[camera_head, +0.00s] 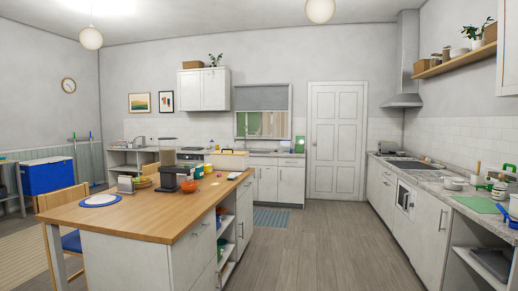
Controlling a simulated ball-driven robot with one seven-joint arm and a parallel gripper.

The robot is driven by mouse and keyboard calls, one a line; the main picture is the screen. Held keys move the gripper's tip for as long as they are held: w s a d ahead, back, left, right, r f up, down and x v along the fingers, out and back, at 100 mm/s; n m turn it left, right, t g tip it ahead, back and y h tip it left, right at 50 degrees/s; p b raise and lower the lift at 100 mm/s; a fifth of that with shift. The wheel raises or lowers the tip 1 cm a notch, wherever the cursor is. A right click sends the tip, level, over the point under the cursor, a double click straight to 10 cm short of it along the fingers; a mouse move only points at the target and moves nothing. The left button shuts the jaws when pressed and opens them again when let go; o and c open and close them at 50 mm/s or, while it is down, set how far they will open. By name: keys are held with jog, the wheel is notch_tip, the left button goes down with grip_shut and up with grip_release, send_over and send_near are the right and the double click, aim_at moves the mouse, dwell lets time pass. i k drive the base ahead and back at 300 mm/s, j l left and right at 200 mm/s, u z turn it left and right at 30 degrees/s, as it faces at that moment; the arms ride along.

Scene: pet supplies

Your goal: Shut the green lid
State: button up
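I cannot tell for sure which thing is the green lid. An upright green item (299,144) stands on the back counter right of the window. On the right counter a white jar with green parts (499,190) stands near the right edge. A flat green board (479,204) lies in front of it. Small green items (221,245) also show in the island's open shelves. All are too small to show a hinge or opening. My gripper is not in view.
A blue box (47,177) stands far left, near a chair. The wooden floor (318,245) between island and right counter (430,178) is clear.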

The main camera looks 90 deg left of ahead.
aim_at(299, 140)
jog(key=u, duration=2.35)
jog(key=i, duration=10.65)
jog(key=l, duration=0.2)
